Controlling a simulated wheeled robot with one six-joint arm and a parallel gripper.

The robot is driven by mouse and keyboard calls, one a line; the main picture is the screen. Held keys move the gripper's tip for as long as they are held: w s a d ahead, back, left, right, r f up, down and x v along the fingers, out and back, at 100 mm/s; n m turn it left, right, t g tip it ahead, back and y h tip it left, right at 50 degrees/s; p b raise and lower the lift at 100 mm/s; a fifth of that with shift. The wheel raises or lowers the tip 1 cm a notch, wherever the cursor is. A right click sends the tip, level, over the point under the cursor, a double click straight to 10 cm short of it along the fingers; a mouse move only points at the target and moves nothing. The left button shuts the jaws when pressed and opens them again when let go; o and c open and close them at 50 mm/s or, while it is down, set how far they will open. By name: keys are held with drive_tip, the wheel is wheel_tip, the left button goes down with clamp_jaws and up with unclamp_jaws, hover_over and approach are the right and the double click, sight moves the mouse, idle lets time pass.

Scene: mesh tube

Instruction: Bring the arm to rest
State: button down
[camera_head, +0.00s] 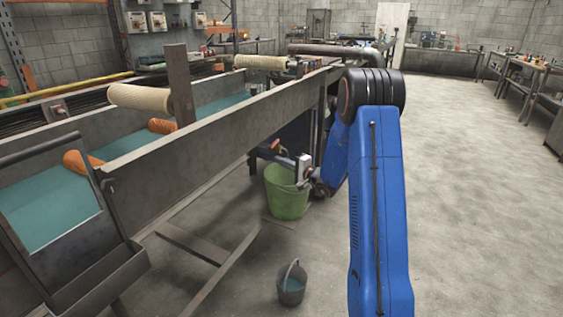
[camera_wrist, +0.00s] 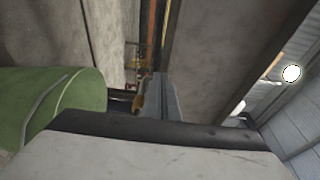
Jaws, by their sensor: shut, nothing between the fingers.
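My blue arm (camera_head: 378,210) rises at the right of the middle in the head view, bends at a black joint (camera_head: 372,93) and folds down behind itself. The lower blue link (camera_head: 339,165) runs down beside the trough, near the green bucket (camera_head: 287,192). My gripper's fingers cannot be made out in the head view. In the wrist view my gripper (camera_wrist: 158,80) shows as a narrow grey shape in the middle, beyond a dark-edged pale block. It is shut and empty. The green bucket also fills the left of the wrist view (camera_wrist: 75,105).
The long metal trough (camera_head: 225,137) with teal mesh and rollers stands close to the left of my arm. A small grey bucket (camera_head: 291,286) stands on the floor in front. The floor (camera_head: 470,180) at the right is clear.

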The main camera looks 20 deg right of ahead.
drive_tip(key=s+a+r+n+g+y, duration=0.2)
drive_tip(key=s+a+r+n+g, duration=0.1)
drive_tip(key=s+a+r, duration=0.4)
drive_tip(key=s+a+r+n+g+y, duration=0.25)
drive_tip(key=s+a, duration=0.25)
drive_tip(key=a, duration=0.4)
drive_tip(key=s+a+r+n+g, duration=0.1)
drive_tip(key=s+a+n+g, duration=0.2)
drive_tip(key=s, duration=0.4)
drive_tip(key=s+a+r+n+g, duration=0.1)
drive_tip(key=s+a+g, duration=0.2)
drive_tip(key=s+a, duration=0.4)
drive_tip(key=s+n+g+h, duration=0.25)
drive_tip(key=s+h, duration=0.25)
drive_tip(key=s, duration=1.2)
drive_tip(key=s+d+f+n+t+h, duration=0.1)
drive_tip(key=s+d+f+t+h, duration=0.1)
drive_tip(key=s+d+h, duration=0.4)
drive_tip(key=s+d, duration=0.4)
drive_tip(key=s, duration=0.4)
drive_tip(key=shift+d, duration=0.4)
drive_tip(key=shift+h, duration=0.25)
